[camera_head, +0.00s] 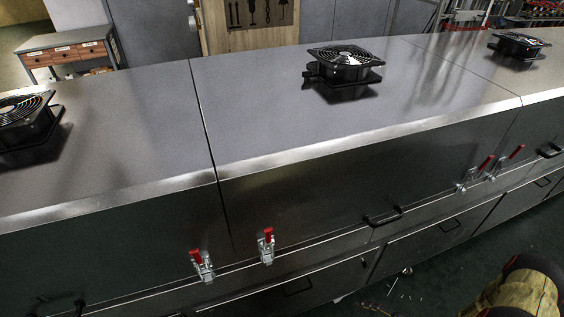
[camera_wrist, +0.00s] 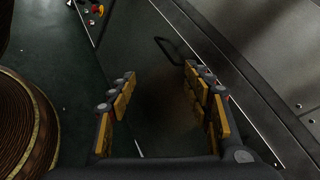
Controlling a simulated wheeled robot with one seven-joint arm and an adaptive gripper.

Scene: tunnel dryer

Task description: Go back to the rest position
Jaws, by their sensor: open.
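My gripper (camera_wrist: 163,105) shows in the wrist view with its two yellow-padded fingers spread apart and nothing between them. It is open. Beyond the fingers is the dark front of the tunnel dryer, with a black handle (camera_wrist: 178,50) above and between them. In the head view the long grey metal dryer (camera_head: 270,110) runs across the picture. My gripper is not clearly seen in the head view.
Black fans (camera_head: 345,62) stand on the dryer's top. Red-handled toggle clamps (camera_head: 267,245) and black handles (camera_head: 384,217) stick out from its front. A round brown object (camera_wrist: 22,130) is at the wrist view's left. Dark green floor (camera_head: 440,280) shows at lower right.

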